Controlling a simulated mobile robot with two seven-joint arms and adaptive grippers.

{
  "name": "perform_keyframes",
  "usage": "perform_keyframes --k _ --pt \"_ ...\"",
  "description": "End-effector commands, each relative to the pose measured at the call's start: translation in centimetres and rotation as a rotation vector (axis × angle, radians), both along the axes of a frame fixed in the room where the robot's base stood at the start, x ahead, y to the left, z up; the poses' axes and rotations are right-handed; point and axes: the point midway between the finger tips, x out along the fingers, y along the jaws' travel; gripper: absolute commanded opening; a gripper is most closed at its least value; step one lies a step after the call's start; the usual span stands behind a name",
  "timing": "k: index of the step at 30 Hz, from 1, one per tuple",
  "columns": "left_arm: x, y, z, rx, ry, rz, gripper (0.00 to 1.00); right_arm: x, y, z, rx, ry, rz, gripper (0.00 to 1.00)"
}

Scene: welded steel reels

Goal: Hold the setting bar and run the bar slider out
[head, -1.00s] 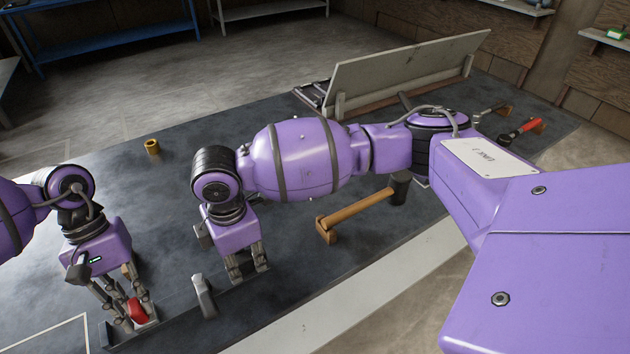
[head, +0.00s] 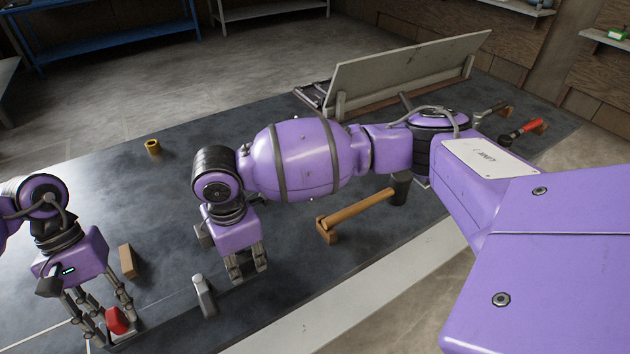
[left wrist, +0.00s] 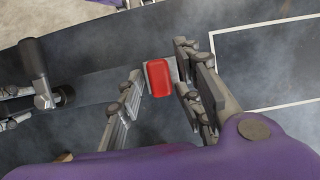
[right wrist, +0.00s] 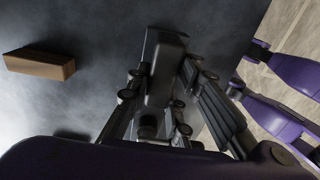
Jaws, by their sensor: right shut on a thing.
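The bar slider is a small red block (head: 117,320) on a grey foot, at the lower left of the head view. It also shows in the left wrist view (left wrist: 159,78). My left gripper (head: 108,336) straddles it, fingers spread, with a gap beside the red block in the left wrist view. The setting bar appears as a long dark bar (head: 178,327) along the bench's near side, partly hidden by my grippers. My right gripper (head: 248,278) is shut on a dark part of it (right wrist: 165,75), between the fingers in the right wrist view.
A grey upright handle (head: 204,297) stands between my grippers. A brown block (head: 128,262) lies behind the left one. The bench behind the grippers is mostly clear.

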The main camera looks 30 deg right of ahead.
Motion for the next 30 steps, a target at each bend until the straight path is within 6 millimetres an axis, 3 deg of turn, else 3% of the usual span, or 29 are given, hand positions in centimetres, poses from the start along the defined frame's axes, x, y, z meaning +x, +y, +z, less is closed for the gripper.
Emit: perform_keyframes --k 11,30 --pt "0.2 0.0 0.3 0.0 0.0 0.001 0.37 0.1 -0.1 0.0 -0.004 -0.001 -0.001 0.0" --pt "2.2 -0.1 5.1 -0.002 -0.001 0.001 0.37 0.1 -0.1 0.0 -0.005 -0.001 -0.001 0.0"
